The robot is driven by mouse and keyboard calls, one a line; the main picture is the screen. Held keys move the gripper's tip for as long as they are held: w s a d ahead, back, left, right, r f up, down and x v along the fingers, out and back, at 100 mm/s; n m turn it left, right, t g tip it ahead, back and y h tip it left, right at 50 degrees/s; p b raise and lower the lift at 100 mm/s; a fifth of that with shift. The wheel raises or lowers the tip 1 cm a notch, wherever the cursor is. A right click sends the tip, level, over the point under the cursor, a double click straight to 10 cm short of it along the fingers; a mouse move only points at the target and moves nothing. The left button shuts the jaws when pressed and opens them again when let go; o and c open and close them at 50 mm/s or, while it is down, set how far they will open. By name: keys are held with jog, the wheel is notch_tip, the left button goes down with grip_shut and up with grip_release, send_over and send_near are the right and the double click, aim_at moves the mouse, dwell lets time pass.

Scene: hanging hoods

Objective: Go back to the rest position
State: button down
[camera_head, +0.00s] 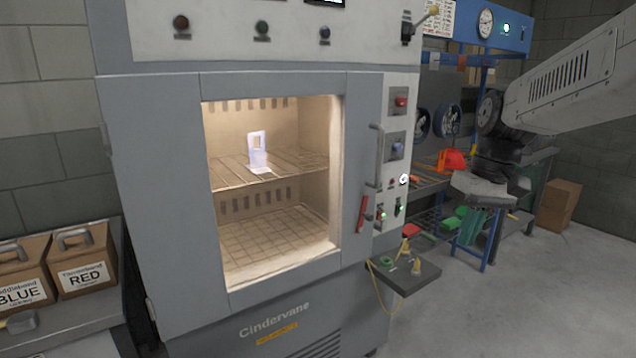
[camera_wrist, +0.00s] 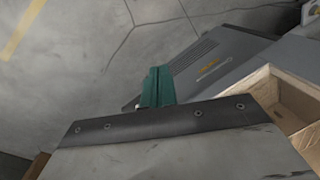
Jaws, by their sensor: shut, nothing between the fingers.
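My gripper (camera_head: 471,228) hangs at the right in the head view, pointing down, with green fingers. It is well to the right of the grey oven (camera_head: 165,180), apart from it, and in front of the blue-framed workbench. In the wrist view the green fingers (camera_wrist: 157,88) are together with nothing seen between them. The oven's door looks closed, with a lit window. Through the window a pale, upright piece with an opening (camera_head: 257,150) stands on the upper wire rack (camera_head: 235,176).
A small grey side shelf (camera_head: 405,277) with yellow and green pieces juts from the oven's lower right. Two brown boxes, BLUE (camera_head: 22,275) and RED (camera_head: 85,258), stand at the left. Floor (camera_head: 545,300) at right is clear.

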jog(key=s+f+m+t+h, duration=0.1)
jog(key=s+f+m+h, duration=0.1)
jog(key=s, duration=2.3)
jog(key=shift+a+f+t, duration=0.4)
jog(key=shift+a+f, duration=0.05)
jog(key=shift+f, duration=0.1)
jog(key=shift+s, duration=0.1)
